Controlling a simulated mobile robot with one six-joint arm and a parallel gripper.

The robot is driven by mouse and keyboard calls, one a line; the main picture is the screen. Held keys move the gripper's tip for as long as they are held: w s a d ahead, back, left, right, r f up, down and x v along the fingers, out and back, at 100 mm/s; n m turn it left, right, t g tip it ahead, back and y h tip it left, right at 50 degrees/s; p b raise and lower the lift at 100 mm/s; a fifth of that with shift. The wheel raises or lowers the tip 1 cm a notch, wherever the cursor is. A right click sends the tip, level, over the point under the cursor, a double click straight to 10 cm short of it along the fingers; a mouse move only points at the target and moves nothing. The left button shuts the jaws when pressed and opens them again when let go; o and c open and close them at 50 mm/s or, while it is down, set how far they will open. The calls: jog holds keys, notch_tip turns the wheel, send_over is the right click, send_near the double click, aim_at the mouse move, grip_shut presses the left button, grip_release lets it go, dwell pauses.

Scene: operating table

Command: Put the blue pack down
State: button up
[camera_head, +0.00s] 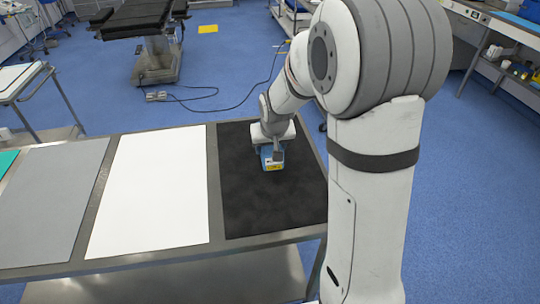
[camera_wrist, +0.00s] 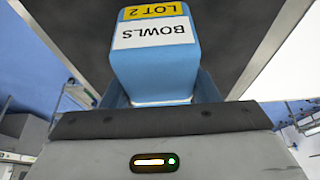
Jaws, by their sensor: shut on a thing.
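The blue pack (camera_head: 271,163) is over the black mat (camera_head: 270,205) at the right end of the table, towards its far half. In the wrist view the pack (camera_wrist: 155,70) carries a white label reading BOWLS and a yellow strip reading LOT 2. My gripper (camera_head: 272,152) is shut on the pack from above and hides its upper part in the head view. The pack is low, at or just above the mat; I cannot tell if it touches.
A white mat (camera_head: 150,190) and a grey mat (camera_head: 50,200) lie bare to the left, with a green edge (camera_head: 7,160) beyond. The black mat is clear around the pack. An operating table (camera_head: 140,18) stands behind, with a cable (camera_head: 225,108) on the floor.

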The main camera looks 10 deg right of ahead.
jog(key=shift+s+a+f, duration=0.1)
jog(key=shift+f, duration=1.8)
jog(key=shift+f, duration=0.15)
jog(key=o, duration=1.1)
